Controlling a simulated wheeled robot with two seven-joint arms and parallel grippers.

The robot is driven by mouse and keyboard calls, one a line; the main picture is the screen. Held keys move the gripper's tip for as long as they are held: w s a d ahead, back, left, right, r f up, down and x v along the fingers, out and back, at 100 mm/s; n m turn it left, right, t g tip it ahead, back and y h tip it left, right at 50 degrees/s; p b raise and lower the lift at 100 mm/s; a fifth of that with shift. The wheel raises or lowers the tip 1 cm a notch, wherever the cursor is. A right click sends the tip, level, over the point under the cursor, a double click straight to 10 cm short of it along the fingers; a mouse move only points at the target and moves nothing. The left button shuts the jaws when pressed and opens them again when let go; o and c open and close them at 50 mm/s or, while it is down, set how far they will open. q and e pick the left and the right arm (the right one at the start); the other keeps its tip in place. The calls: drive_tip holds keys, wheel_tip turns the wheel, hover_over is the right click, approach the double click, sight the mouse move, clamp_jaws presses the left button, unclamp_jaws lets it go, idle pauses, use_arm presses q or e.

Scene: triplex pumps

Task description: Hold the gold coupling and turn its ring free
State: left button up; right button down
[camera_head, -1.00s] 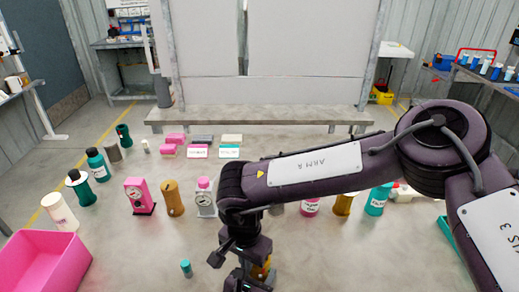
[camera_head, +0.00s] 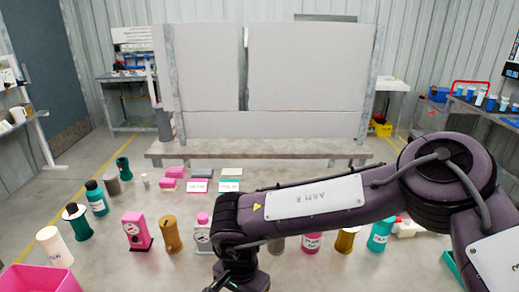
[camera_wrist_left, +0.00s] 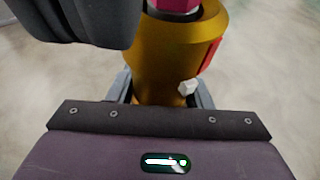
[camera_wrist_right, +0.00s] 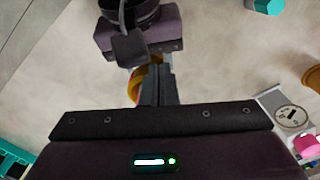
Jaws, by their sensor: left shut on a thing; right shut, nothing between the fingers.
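The gold coupling (camera_wrist_left: 165,75) stands between the fingers of my left gripper (camera_wrist_left: 160,92), which is shut on it in the left wrist view. It has a wider gold upper part, a pink piece in its top, a red patch on its right side and a small pale knob low down. A dark grey part hides its upper left. My right gripper (camera_wrist_right: 157,85) is shut and empty in the right wrist view. A bit of the gold coupling (camera_wrist_right: 138,82) shows just left of its fingers; I cannot tell whether they touch. In the head view, my right arm hides this area.
In the head view, a pink bin (camera_head: 38,281) is at the lower left.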

wheel_tip(320, 180, up, 4)
idle(0.4)
